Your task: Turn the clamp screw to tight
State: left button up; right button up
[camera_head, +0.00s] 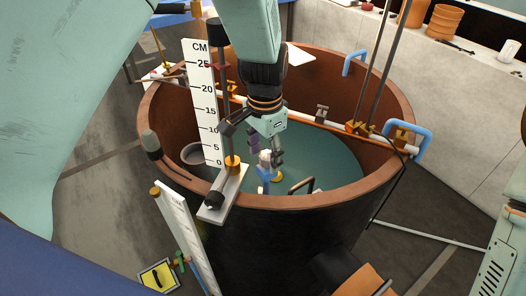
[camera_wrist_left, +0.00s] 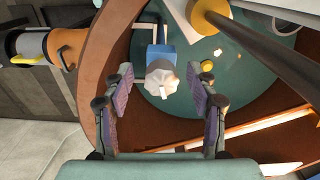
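The clamp screw shows in the left wrist view as a pale, lobed knob (camera_wrist_left: 161,80) with a blue clamp body (camera_wrist_left: 161,55) behind it. In the head view the pale knob (camera_head: 265,158) and blue body (camera_head: 264,174) sit inside the round tank, near its front rim. My left gripper (camera_head: 267,149) reaches down into the tank at the knob. In the wrist view its two fingers stand apart on either side of the knob, with gaps on both sides. I cannot tell whether the fingertips reach the knob's depth. My right gripper is not in view.
The brown tank rim (camera_head: 345,197) surrounds greenish water. A white centimetre scale (camera_head: 203,110) and an upright rod stand left of my gripper. A white pipe (camera_head: 335,127) crosses behind it. Blue handles (camera_head: 355,63) hang on the rim. Orange pots (camera_head: 444,22) stand on the back counter.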

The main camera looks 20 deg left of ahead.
pick_arm(q)
jog(key=shift+w+d, duration=0.1)
jog(key=shift+d, duration=0.25)
jog(key=shift+c, duration=0.7)
jog(key=shift+w+d+f, duration=0.1)
jog(key=shift+w+d, duration=0.15)
jog(key=shift+c, duration=0.6)
jog(key=shift+w+f, duration=0.15)
jog(key=shift+w, duration=0.1)
jog(key=shift+c, duration=0.9)
jog(key=shift+w+a+f, duration=0.1)
jog(key=shift+w+a, duration=0.05)
jog(key=shift+c, duration=0.7)
jog(key=shift+a, duration=0.25)
jog(key=shift+c, duration=0.8)
jog(key=shift+s+r, duration=0.25)
jog(key=shift+s, duration=0.2)
jog(key=c, duration=0.3)
jog(key=shift+w, duration=0.2)
jog(key=shift+c, duration=0.2)
jog(key=shift+w+r, duration=0.1)
